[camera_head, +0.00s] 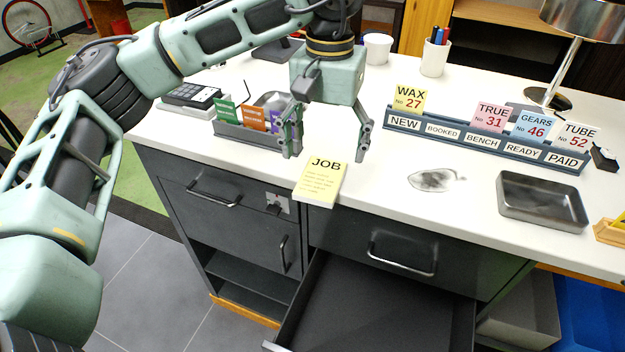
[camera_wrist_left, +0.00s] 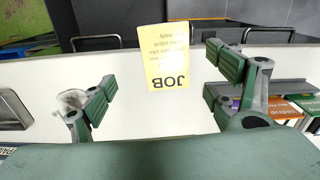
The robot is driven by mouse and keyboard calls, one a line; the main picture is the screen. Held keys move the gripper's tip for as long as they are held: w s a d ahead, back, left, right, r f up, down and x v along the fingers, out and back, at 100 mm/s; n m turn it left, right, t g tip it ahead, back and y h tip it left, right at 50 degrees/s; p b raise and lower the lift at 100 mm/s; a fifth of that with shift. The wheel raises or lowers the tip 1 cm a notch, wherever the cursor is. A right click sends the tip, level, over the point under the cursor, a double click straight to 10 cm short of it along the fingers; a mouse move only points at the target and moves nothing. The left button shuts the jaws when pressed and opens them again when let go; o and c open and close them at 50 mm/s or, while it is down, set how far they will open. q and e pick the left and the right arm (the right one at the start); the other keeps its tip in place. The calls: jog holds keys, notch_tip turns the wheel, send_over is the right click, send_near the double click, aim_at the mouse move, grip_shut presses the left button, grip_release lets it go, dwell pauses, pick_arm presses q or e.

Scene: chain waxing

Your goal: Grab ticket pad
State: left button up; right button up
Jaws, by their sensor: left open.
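The ticket pad (camera_head: 321,180) is a yellow pad headed JOB. It lies at the front edge of the white counter, its near end overhanging the edge above the drawers. It also shows in the left wrist view (camera_wrist_left: 168,56), between and beyond the fingertips. My left gripper (camera_head: 327,152) is open and empty, pointing down above and just behind the pad, apart from it. Its two fingers also show in the left wrist view (camera_wrist_left: 160,88). My right gripper is not in view.
A ticket rack (camera_head: 487,142) with several coloured tickets stands at the right. A metal tray (camera_head: 542,201) and a grey smudge (camera_head: 434,180) lie before it. A card holder (camera_head: 250,133) stands left of my gripper. A lower drawer (camera_head: 375,310) is open below the counter.

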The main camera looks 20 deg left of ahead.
aim_at(322, 175)
pick_arm(q)
jog(key=f, duration=0.1)
jog(key=a+f+p, duration=0.1)
jog(key=f, duration=0.1)
jog(key=shift+w, duration=0.2)
jog(key=f, duration=0.1)
jog(key=f+p, duration=0.2)
jog(key=shift+w+f, duration=0.2)
jog(key=shift+w, duration=0.1)
jog(key=shift+f, duration=0.4)
jog(key=c, duration=1)
jog(key=shift+c, duration=1.2)
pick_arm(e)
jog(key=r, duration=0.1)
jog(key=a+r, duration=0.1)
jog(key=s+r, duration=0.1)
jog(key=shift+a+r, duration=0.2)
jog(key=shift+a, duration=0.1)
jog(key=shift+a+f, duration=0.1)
